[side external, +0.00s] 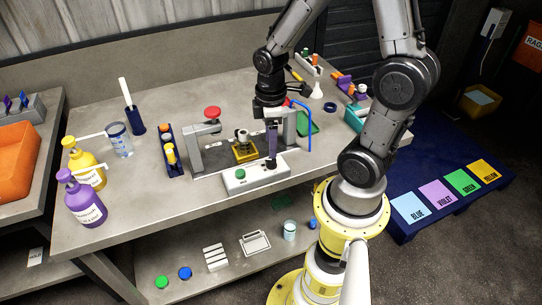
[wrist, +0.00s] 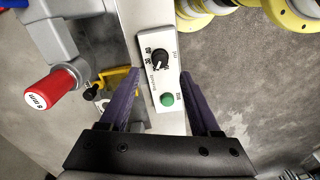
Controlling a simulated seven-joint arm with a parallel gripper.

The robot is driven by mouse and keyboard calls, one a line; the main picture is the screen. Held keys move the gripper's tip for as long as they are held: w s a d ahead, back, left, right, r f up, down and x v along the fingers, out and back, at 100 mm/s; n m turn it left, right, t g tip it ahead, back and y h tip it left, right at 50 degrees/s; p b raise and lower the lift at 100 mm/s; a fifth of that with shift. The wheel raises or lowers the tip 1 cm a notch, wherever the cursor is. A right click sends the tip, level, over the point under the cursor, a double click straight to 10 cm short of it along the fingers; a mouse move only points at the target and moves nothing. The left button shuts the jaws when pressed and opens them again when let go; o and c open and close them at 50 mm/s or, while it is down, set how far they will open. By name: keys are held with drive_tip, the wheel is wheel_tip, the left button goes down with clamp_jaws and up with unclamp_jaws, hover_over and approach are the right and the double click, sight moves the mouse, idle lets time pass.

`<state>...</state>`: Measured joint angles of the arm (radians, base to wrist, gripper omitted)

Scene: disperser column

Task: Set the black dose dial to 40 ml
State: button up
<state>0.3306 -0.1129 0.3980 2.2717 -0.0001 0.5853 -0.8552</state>
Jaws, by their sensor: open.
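The black dose dial (wrist: 159,60) sits on a white control panel (wrist: 151,85) in the wrist view, with small printed marks around it. The marks and the dial's setting are too small to read surely. A green round button (wrist: 167,99) is on the same panel, nearer my gripper. My gripper (wrist: 160,74) is open, its two purple fingers pointing toward the dial, one on each side of the panel in the picture. I see nothing between the fingers in their grip. In the side view my gripper (side external: 272,156) is over the right part of the panel (side external: 255,175), largely hiding the dial.
A red-capped lever (wrist: 48,91) and yellow bracket (wrist: 118,78) lie left in the wrist view. In the side view, grey fixtures with a red knob (side external: 212,112) and a yellow plate (side external: 244,151) stand behind the panel. A blue tube (side external: 308,128) runs right of my gripper.

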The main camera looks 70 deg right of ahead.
sight(272, 163)
wheel_tip(272, 163, down, 6)
idle(0.5)
clamp_jaws()
